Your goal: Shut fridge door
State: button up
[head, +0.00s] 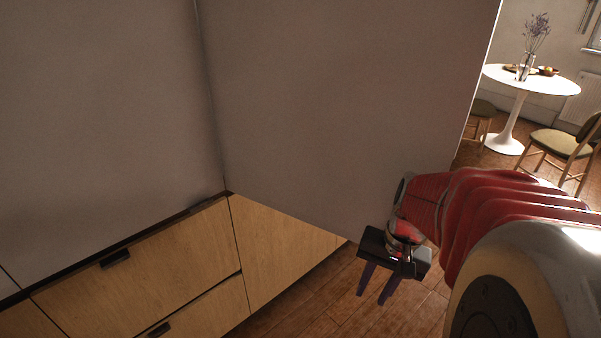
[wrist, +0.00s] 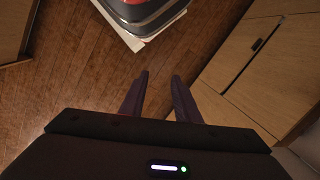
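No part in view can be told for sure as the fridge door. A large plain grey upright panel (head: 340,90) fills the middle of the head view; I cannot tell whether it is the door, a fridge side or a wall. No handle shows on it. My gripper (head: 374,297) is near the panel's lower right corner in the picture, pointing down; I cannot tell whether it touches. In the wrist view my gripper (wrist: 160,75) has its two dark fingers apart with only floor between them, so it is open and empty.
Wooden drawers (head: 150,270) with dark handles stand low at the left, below another grey surface (head: 90,110). Wooden fronts (wrist: 270,60) also show right in the wrist view. Wooden floor (head: 310,310) is clear near the gripper. A white round table (head: 545,85) and chair (head: 562,145) stand far right.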

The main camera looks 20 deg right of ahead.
jog(key=s+d+f+m+t+y, duration=0.3)
jog(key=d+f+m+t+y, duration=0.2)
jog(key=d+f+m+y, duration=0.5)
jog(key=w+d+r+m+t, duration=0.1)
jog(key=d+r+m+t, duration=0.1)
jog(key=d+m+t, duration=0.2)
jog(key=w+d+r+m+t+h, duration=0.1)
jog(key=w+d+r+m+t, duration=0.1)
jog(key=d+m+t, duration=0.2)
jog(key=shift+d+r+m+t, duration=0.4)
jog(key=shift+d+m, duration=0.4)
jog(key=shift+d, duration=0.3)
jog(key=x, duration=1.3)
jog(key=shift+w+a, duration=0.25)
jog(key=shift+a, duration=0.1)
jog(key=shift+c, duration=0.4)
